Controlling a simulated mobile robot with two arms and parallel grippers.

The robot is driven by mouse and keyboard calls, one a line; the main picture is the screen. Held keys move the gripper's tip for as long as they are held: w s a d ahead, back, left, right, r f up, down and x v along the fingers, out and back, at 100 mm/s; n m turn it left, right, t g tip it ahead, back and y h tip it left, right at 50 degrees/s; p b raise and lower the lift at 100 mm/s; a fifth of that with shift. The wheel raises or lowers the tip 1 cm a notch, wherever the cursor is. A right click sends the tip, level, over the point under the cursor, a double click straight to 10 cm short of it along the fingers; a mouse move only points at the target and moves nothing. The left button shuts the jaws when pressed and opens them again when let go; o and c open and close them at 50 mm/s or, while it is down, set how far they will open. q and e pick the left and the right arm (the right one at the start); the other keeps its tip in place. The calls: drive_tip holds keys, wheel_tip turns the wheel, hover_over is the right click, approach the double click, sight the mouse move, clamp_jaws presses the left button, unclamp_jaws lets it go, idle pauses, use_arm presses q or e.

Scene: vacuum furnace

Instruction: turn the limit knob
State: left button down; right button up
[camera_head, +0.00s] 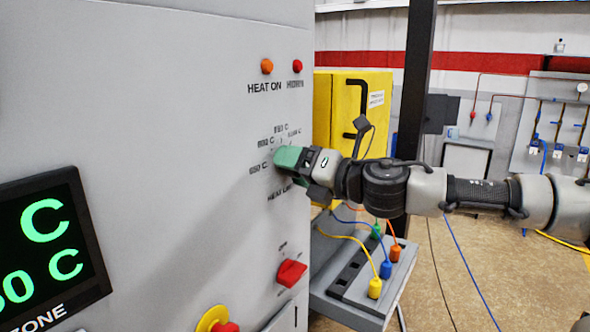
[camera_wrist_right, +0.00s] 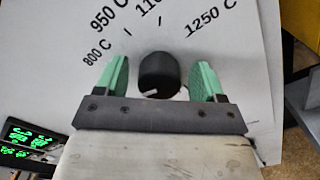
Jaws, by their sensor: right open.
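The limit knob (camera_wrist_right: 159,75) is a round black knob with a white pointer mark, on the grey panel in the right wrist view. Printed marks such as 800 C, 950 C and 1250 C curve around it. My right gripper (camera_wrist_right: 158,78) is open, with one green finger on each side of the knob and a visible gap to each. In the head view the right gripper (camera_head: 285,157) is at the panel by the heat limit scale and hides the knob. My left gripper is not in view.
A red switch (camera_head: 291,273) and a red-and-yellow button (camera_head: 217,320) sit lower on the panel (camera_head: 150,130). A green-digit display (camera_head: 45,245) is at left. A ledge with coloured plugs (camera_head: 375,288) juts out below my right arm. A yellow cabinet (camera_head: 340,105) stands behind.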

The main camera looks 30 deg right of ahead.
idle(0.3)
drive_tip(key=c, duration=0.9)
drive_tip(key=shift+m, duration=0.3)
drive_tip(key=m+b, duration=0.1)
drive_tip(key=m, duration=0.1)
drive_tip(key=shift+f+m+b, duration=0.1)
drive_tip(key=shift+m+b, duration=0.2)
drive_tip(key=shift+b, duration=0.1)
drive_tip(key=m+b, duration=0.1)
drive_tip(key=m, duration=0.2)
drive_tip(key=shift+m, duration=0.3)
drive_tip(key=m+b, duration=0.1)
drive_tip(key=m, duration=0.3)
drive_tip(key=shift+m+b, duration=0.4)
drive_tip(key=shift+m, duration=2.1)
